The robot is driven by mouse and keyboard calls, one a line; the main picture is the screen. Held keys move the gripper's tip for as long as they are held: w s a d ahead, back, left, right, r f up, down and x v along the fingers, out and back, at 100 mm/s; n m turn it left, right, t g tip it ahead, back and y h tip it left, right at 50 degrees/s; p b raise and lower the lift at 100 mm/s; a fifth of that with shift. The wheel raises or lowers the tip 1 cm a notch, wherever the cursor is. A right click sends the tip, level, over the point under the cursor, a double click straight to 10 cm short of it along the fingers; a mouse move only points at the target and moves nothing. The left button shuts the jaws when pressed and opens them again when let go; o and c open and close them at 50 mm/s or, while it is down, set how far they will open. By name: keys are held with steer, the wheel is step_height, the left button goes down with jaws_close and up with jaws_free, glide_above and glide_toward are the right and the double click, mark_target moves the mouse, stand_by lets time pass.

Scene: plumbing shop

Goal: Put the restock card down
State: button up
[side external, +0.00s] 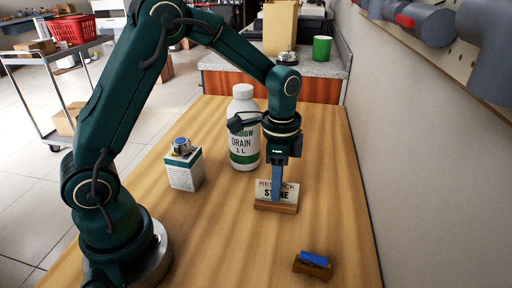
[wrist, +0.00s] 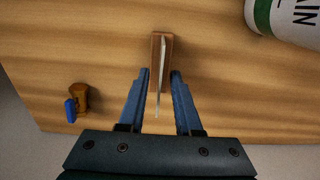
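The restock card (side external: 289,189) is a white sign with red and dark lettering. It stands upright in a small wooden block (side external: 275,207) on the wooden counter. In the wrist view the card (wrist: 158,80) shows edge-on as a thin pale strip above its block (wrist: 161,40). My gripper (side external: 276,199) is down at the card, pointing downward, with one blue finger covering part of the lettering. In the wrist view my gripper (wrist: 160,75) is open, one finger on each side of the card, with a visible gap on both sides.
A white drain-cleaner bottle (side external: 243,145) stands behind and left of the card. A small box (side external: 185,172) with a metal fitting on top stands further left. A brass valve with a blue handle (side external: 313,264) lies near the front right. The counter (side external: 215,230) is clear at front left.

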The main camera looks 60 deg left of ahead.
step_height(320, 180, up, 10)
steer(key=shift+r, duration=0.15)
steer(key=s+r+n+t, duration=0.1)
steer(key=s+n+t, duration=0.4)
steer(key=s+n, duration=0.4)
steer(key=s, duration=0.5)
steer(key=shift+d+r+t, duration=0.15)
steer(key=shift+t, duration=0.15)
